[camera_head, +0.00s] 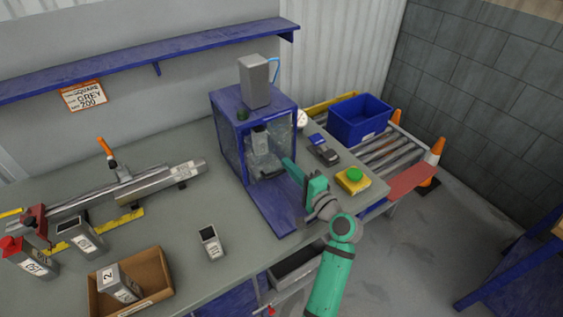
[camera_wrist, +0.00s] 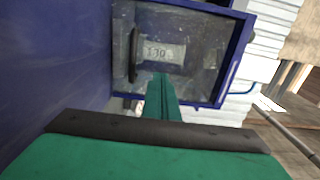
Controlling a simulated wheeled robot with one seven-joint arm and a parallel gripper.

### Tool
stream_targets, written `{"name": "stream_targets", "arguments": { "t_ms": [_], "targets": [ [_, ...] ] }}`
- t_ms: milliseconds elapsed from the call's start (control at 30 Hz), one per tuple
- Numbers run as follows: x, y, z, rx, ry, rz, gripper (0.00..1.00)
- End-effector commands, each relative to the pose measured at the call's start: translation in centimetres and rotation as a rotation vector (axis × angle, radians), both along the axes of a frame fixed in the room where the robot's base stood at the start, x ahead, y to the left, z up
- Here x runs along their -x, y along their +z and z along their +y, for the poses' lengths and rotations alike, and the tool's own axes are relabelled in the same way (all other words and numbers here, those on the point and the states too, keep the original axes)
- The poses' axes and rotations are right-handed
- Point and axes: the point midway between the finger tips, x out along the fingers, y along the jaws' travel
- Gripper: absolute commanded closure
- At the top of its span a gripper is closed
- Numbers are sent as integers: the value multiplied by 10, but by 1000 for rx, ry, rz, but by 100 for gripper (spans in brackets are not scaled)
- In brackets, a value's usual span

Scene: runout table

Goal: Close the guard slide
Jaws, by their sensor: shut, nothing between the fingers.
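The guard is a blue-framed box (camera_head: 230,147) with cloudy see-through panels, standing on the grey table. A grey block (camera_head: 260,142) shows in it. A blue strip (camera_head: 272,208) runs from its foot toward the table's front edge. In the wrist view, the blue frame (camera_wrist: 237,50) surrounds a cloudy grey face with a dark upright bar (camera_wrist: 133,55) and a pale label (camera_wrist: 160,52). I cannot tell whether the bar belongs to the slide. My gripper (camera_head: 287,164) is shut and empty at the box's front right; its green fingers (camera_wrist: 162,80) point at that face. Contact is unclear.
A yellow box with a green button (camera_head: 354,178) and a dark device (camera_head: 323,149) stand right of my gripper. A blue bin (camera_head: 360,118) sits on rollers behind. A cardboard box (camera_head: 152,271) and a labelled grey piece (camera_head: 211,243) lie at front left.

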Motion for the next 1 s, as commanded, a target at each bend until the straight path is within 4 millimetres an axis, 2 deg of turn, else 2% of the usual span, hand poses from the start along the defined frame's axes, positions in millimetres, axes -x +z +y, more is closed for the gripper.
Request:
{"name": "stream_targets", "arguments": {
  "t_ms": [33,133,433,633,1000],
  "targets": [
    [10,0,-11,-1,-7,-1,100],
    [28,0,-25,0,-9,0,100],
    [70,0,-44,-1,9,0,100],
    [81,0,-50,-2,13,1,100],
    [82,0,-53,-2,10,0,100]
  ]
}}
